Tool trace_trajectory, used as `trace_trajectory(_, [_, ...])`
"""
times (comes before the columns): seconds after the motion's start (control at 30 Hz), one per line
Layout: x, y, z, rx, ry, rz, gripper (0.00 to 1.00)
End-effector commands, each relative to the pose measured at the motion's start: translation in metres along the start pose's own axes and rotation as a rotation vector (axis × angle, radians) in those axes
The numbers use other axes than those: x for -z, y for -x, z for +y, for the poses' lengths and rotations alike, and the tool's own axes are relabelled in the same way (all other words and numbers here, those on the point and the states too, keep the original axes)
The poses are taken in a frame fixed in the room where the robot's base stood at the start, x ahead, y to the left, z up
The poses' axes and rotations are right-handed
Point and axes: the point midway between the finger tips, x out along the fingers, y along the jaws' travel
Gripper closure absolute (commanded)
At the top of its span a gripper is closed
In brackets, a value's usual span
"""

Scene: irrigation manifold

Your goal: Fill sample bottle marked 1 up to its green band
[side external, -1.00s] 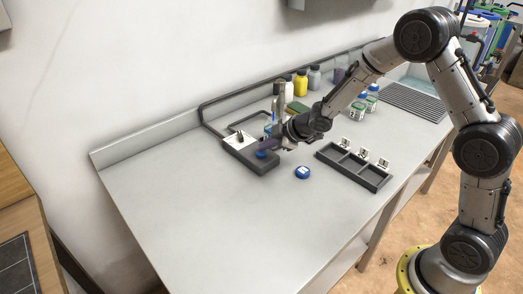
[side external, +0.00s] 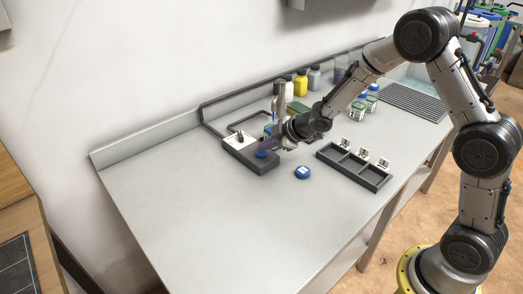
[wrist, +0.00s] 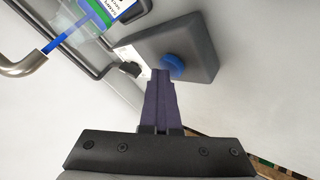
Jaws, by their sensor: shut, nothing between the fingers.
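My gripper (wrist: 162,73) is shut and empty, its fingertips at the blue button (wrist: 173,66) on a dark control box (wrist: 205,48). Whether they press it I cannot tell. In the side view my gripper (side external: 267,147) is over the same box (side external: 258,165). In the wrist view a metal spout (wrist: 22,66) lets out a blue stream (wrist: 62,38) toward a clear bottle (wrist: 122,8) with a white label, cut off by the frame's top edge. Blue shows inside it; its level against the green band cannot be read. In the side view the bottle is mostly hidden behind my gripper.
A blue cap (side external: 303,172) lies on the bench in front of my gripper. A dark compartment tray (side external: 328,155) stands to its right, small labelled cards behind it. Two capped bottles (side external: 359,106) and several others, including a yellow one (side external: 300,84), stand further back. The bench's left front is clear.

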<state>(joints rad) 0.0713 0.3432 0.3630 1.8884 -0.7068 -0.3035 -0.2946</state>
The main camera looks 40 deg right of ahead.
Motion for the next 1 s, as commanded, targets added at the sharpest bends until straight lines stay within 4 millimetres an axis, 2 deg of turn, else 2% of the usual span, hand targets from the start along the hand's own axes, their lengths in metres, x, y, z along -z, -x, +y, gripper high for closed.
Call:
trace_trajectory(0.67, [-0.001,0.0,-0.001,0.003,0.0,-0.003,1.0])
trace_trajectory(1.0, [0.007,0.011,0.007,0.002,0.001,-0.001,1.0])
